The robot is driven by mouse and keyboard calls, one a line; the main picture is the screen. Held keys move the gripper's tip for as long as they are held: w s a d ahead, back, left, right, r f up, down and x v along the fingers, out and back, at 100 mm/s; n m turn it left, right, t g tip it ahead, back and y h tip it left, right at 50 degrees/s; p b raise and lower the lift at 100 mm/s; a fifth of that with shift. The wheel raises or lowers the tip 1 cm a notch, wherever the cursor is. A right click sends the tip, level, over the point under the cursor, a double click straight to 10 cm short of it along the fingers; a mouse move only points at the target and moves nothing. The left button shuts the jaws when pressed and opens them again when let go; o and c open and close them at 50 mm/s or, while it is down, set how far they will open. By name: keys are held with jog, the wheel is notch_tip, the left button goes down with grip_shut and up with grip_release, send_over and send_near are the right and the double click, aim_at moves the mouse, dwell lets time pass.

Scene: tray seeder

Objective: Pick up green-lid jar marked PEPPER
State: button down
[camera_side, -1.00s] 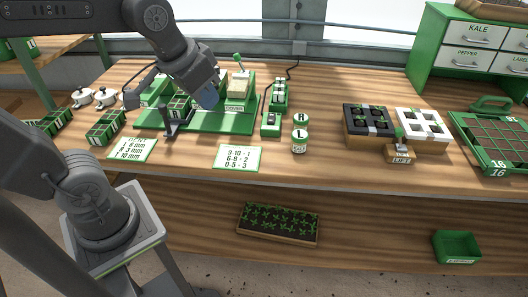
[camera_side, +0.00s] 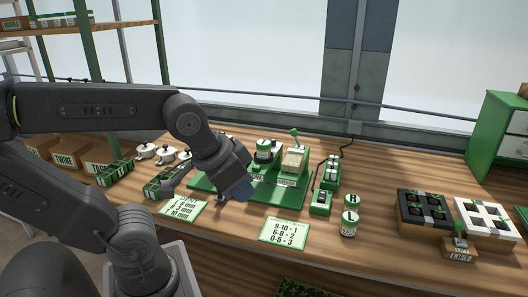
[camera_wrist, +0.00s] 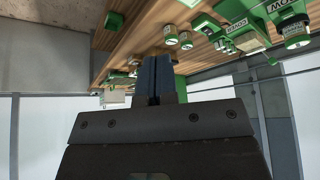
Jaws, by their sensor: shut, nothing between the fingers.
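Two jars with pale, lettered green lids, marked R (camera_side: 352,201) and L (camera_side: 350,223), stand on the bench right of the green machine (camera_side: 226,191). Another green-lidded jar (camera_side: 264,151) stands on the machine; it seems to show in the wrist view (camera_wrist: 295,31). No jar label reads clearly as PEPPER. My gripper (camera_side: 238,191) is by the front left of the machine, left of the jars and apart from them. Its blue fingers (camera_wrist: 155,80) are together and hold nothing in the wrist view.
Printed cards (camera_side: 284,233) lie at the front of the bench. A black cell tray (camera_side: 425,210) and a white one (camera_side: 485,218) stand at the right. White lidded pots (camera_side: 145,151) are at the back left. Bare wood lies between the jars and trays.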

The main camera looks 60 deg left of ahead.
jog(key=c, duration=1.8)
grip_release()
jog(key=shift+c, duration=0.2)
jog(key=o, duration=1.5)
jog(key=w+a+r+n+g, duration=0.2)
jog(key=w+a+r+n, duration=0.35)
jog(key=w, duration=0.25)
jog(key=n+g, duration=0.4)
jog(key=n, duration=0.6)
send_over(264, 142)
notch_tip(264, 142, down, 3)
jog(key=f, duration=0.7)
jog(key=shift+s+a+f, duration=0.2)
jog(key=shift+s, duration=0.2)
jog(key=shift+w+f, duration=0.2)
jog(key=shift+f, duration=1.35)
jog(key=shift+w+f, duration=0.2)
jog(key=shift+f, duration=1.3)
